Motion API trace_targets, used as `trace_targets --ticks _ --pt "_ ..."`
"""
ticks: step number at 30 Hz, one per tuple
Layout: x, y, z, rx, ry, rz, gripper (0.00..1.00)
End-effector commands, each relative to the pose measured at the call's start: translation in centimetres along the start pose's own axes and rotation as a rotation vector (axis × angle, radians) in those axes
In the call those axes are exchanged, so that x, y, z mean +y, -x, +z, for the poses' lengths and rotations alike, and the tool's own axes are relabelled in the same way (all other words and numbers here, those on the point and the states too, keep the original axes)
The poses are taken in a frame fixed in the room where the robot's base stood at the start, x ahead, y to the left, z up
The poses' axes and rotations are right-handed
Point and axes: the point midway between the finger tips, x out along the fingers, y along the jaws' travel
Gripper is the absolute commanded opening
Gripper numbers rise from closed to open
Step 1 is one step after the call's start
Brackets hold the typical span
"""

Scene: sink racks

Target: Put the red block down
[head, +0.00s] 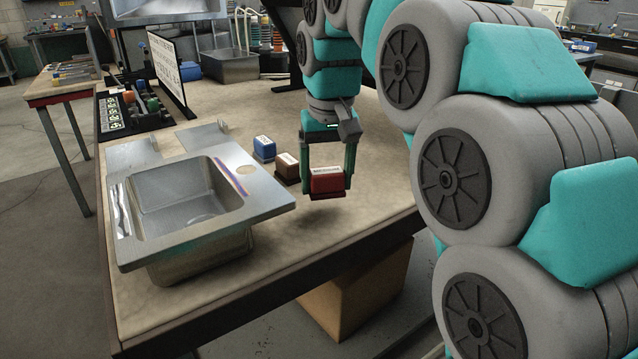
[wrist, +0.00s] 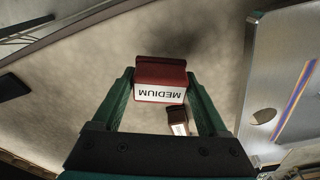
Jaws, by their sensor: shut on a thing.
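The red block (head: 327,183) is between the two green fingers of my gripper (head: 328,176), which is shut on it. In the head view it hangs over the table, right of the sink. In the wrist view the red block (wrist: 160,80) shows a white label reading "MEDIUM", with a finger of my gripper (wrist: 160,88) on each side. A dark shadow lies on the tabletop beyond it, so the block appears to be above the surface. The exact height is hard to tell.
A brown block (head: 287,168) and a blue block (head: 264,148) stand on the table (head: 330,245) just left of my gripper. The metal sink (head: 270,205) is further left. The tabletop right of and in front of the red block is clear up to the edge.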

Motion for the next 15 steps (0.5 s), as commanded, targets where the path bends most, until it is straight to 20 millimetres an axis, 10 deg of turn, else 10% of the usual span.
trace_targets --ticks 15 --pt "-0.8 -1.6 -2.6 -0.001 0.0 0.0 0.09"
